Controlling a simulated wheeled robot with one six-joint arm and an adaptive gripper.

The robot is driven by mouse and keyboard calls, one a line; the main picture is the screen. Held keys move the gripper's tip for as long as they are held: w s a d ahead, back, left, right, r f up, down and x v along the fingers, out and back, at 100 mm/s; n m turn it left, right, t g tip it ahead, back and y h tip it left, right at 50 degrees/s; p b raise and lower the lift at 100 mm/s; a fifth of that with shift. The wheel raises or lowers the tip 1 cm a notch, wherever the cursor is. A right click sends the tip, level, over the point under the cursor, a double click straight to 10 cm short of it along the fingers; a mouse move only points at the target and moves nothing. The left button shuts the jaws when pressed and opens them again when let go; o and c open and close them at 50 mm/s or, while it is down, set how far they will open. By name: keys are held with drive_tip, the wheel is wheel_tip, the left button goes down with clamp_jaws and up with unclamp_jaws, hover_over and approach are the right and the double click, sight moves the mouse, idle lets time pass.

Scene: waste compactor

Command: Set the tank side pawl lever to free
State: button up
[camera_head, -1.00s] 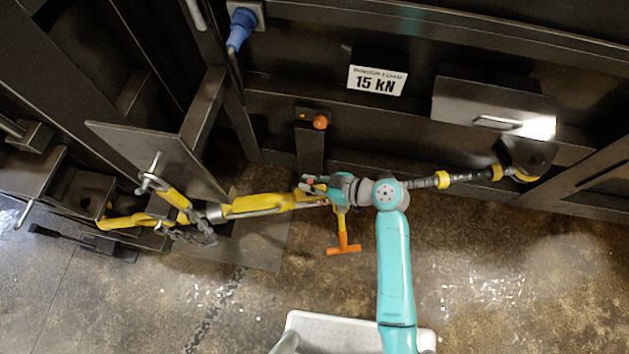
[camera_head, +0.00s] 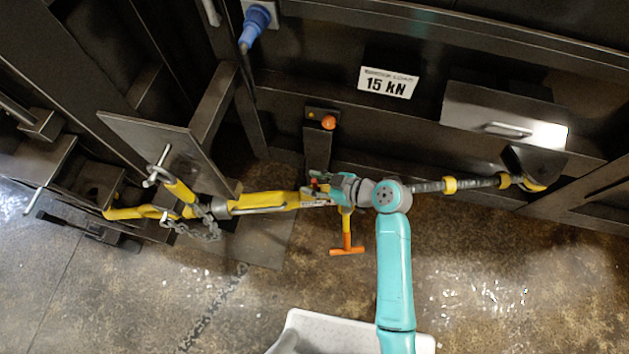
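A yellow ratchet tensioner (camera_head: 265,201) stretches across the middle of the view, hooked at the left by a yellow hook and chain (camera_head: 190,222). A dark threaded rod (camera_head: 475,184) with yellow collars continues it to the right, towards the frame. An orange T-handle (camera_head: 347,250) hangs below its middle on a yellow shaft. My gripper (camera_head: 322,186) is at the ratchet's middle, at the right end of the yellow body. Its fingers are small and overlap the ratchet, so contact and opening are unclear. I cannot make out the pawl lever; my gripper and wrist cover much of the ratchet.
A dark post with an orange knob (camera_head: 328,122) stands just behind my gripper. A "15 kN" sign (camera_head: 388,83) and a handled metal box (camera_head: 505,115) are on the dark frame behind. A steel plate (camera_head: 165,150) juts out at left. The floor in front is mostly clear.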

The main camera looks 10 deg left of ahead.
drive_tip(key=shift+d+r, duration=0.1)
drive_tip(key=v, duration=1.1)
drive_tip(key=shift+s+d, duration=0.2)
drive_tip(key=shift+d, duration=0.15)
